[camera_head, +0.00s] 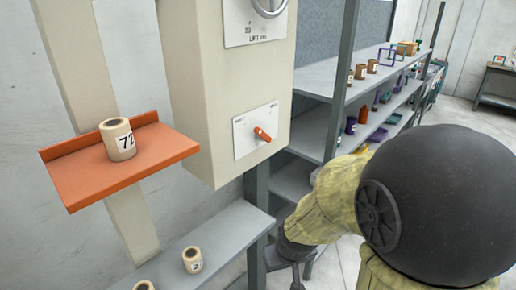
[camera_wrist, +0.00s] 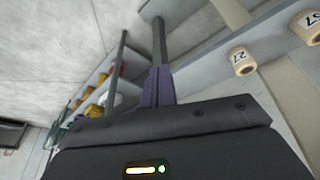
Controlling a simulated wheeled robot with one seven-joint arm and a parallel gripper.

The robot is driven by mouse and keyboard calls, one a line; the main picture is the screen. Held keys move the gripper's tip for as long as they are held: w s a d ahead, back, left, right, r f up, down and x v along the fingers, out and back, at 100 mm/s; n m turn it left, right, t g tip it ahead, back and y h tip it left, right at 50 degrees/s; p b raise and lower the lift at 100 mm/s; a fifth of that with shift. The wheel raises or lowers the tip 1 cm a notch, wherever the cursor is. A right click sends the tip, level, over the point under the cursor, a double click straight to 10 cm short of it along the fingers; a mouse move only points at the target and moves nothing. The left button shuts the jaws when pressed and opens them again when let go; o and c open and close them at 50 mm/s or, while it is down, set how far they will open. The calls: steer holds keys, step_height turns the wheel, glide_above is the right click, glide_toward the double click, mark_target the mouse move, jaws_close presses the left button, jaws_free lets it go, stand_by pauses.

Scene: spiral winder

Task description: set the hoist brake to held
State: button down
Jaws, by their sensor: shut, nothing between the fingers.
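The orange lever (camera_head: 262,135) sits on a white plate (camera_head: 243,137) low on the front of a beige column. I take it to be the hoist brake. The lever tilts down to the right. Small labels at the plate's upper left and upper right are too small to read. In the wrist view my gripper (camera_wrist: 158,74) is shut and empty, its dark fingers together. In the head view the gripper is mostly hidden below my arm, low and right of the lever and apart from it. The lever does not show in the wrist view.
A dial plate (camera_head: 254,18) is higher on the beige column (camera_head: 205,80). An orange tray (camera_head: 75,184) at left holds a roll (camera_head: 117,139) marked 72. Smaller rolls (camera_head: 192,260) stand on a grey ledge (camera_head: 225,227) below. Grey shelving (camera_head: 318,82) stands right of the column.

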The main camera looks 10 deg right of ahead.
steer(key=w+d+n+t+h+b, duration=0.1)
steer(key=w+n+t+b, duration=0.1)
steer(key=w+n+t, duration=0.45)
steer(key=w+d+n+t+h+b, duration=0.2)
steer(key=w+n+t+b, duration=0.15)
steer(key=w, duration=0.65)
steer(key=a+r+n+t+y+b, duration=0.2)
steer(key=a+r+n+t, duration=0.4)
steer(key=n, duration=0.8)
step_height(320, 180, up, 3)
steer(key=t+y, duration=0.1)
steer(key=t, duration=0.3)
steer(key=shift+r, duration=0.2)
steer(key=p, duration=0.4)
glide_toward(263, 135)
steer(key=w+a, duration=0.4)
steer(key=w+d+r+p, duration=0.2)
steer(key=shift+r, duration=0.35)
